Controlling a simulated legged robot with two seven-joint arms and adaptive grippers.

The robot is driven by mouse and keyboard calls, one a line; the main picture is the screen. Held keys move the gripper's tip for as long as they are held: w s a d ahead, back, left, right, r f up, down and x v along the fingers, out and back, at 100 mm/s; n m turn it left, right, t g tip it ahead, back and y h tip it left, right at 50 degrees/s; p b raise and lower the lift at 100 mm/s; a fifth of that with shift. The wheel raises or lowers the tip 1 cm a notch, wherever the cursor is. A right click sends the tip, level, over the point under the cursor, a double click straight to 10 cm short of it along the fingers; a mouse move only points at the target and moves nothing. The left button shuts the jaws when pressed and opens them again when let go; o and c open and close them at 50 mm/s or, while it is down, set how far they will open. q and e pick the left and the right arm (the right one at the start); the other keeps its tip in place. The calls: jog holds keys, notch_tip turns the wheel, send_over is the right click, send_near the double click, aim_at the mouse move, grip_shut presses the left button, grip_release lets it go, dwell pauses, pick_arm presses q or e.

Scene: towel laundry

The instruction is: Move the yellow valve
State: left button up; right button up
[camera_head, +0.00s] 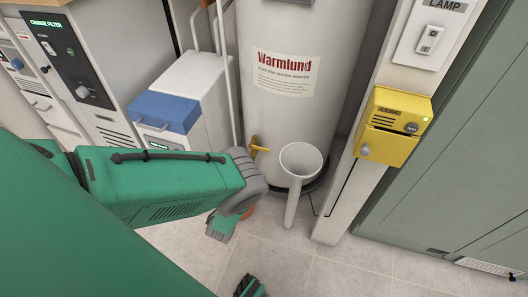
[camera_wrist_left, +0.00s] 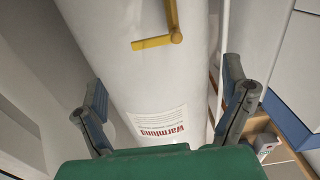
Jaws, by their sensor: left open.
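The yellow valve (camera_head: 258,147) is a small handle on the lower front of the white water heater (camera_head: 300,110). In the left wrist view the valve (camera_wrist_left: 157,42) shows as a yellow bar with a round end, near the top of the picture. My left gripper (camera_wrist_left: 165,73) is open, its two dark fingers wide apart with nothing between their tips. The valve lies beyond the fingertips and appears untouched. In the head view my left arm comes in from the left and hides its own fingers.
A white funnel with a pipe (camera_head: 300,160) stands right of the valve. A yellow leak alarm box (camera_head: 393,125) is on the wall post at the right. A white unit with a blue front (camera_head: 165,110) stands left of the heater. Thin pipes run beside the heater.

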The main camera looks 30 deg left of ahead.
aim_at(259, 149)
pick_arm(q)
jog(key=x, duration=0.2)
jog(key=b+x, duration=0.1)
jog(key=x, duration=0.1)
jog(key=d+b+x, duration=0.1)
jog(key=x, duration=0.2)
jog(key=shift+w+d+r, duration=0.1)
jog(key=shift+w+r, duration=0.05)
jog(key=shift+w, duration=0.1)
jog(key=b+x, duration=0.1)
jog(key=x, duration=0.2)
jog(key=shift+w+a+b, duration=0.3)
jog(key=shift+w+b, duration=0.05)
jog(key=shift+b, duration=0.05)
jog(key=shift+w+a, duration=0.25)
jog(key=shift+w, duration=0.25)
jog(key=shift+d, duration=0.1)
pick_arm(e)
jog(key=f, duration=0.4)
jog(key=shift+d+f, duration=0.25)
pick_arm(q)
jog(key=shift+d, duration=0.1)
pick_arm(e)
jog(key=shift+d, duration=0.1)
